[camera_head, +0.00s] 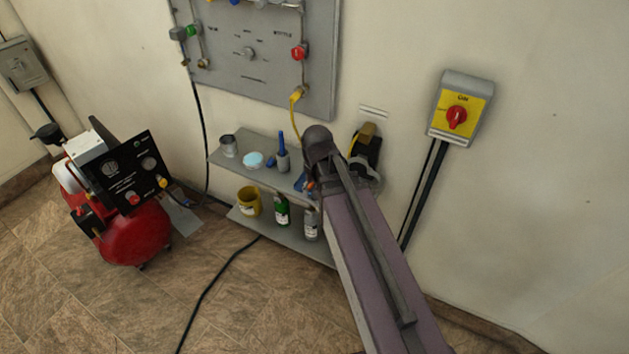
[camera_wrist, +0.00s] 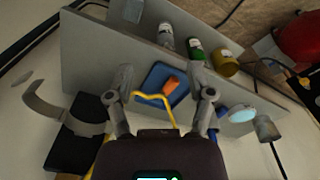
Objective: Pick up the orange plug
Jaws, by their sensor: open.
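The orange plug (camera_wrist: 171,86) lies in a blue tray (camera_wrist: 154,78) on the grey shelf, in the wrist view. My gripper (camera_wrist: 160,70) is open, with one finger on each side of the tray in the picture. The plug shows between the fingers, nearer the right one, and nothing is held. A thin yellow hose (camera_wrist: 150,97) crosses between the fingers below the plug; I cannot tell whether it joins the plug.
The upper shelf (camera_head: 222,160) also bears a metal cup (camera_head: 228,145), a light-blue disc (camera_head: 253,160) and a grey holder (camera_head: 283,161). Below are a yellow mug (camera_head: 249,201) and bottles. A red compressor (camera_head: 135,235) stands left; a yellow switch box (camera_head: 461,108) hangs right.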

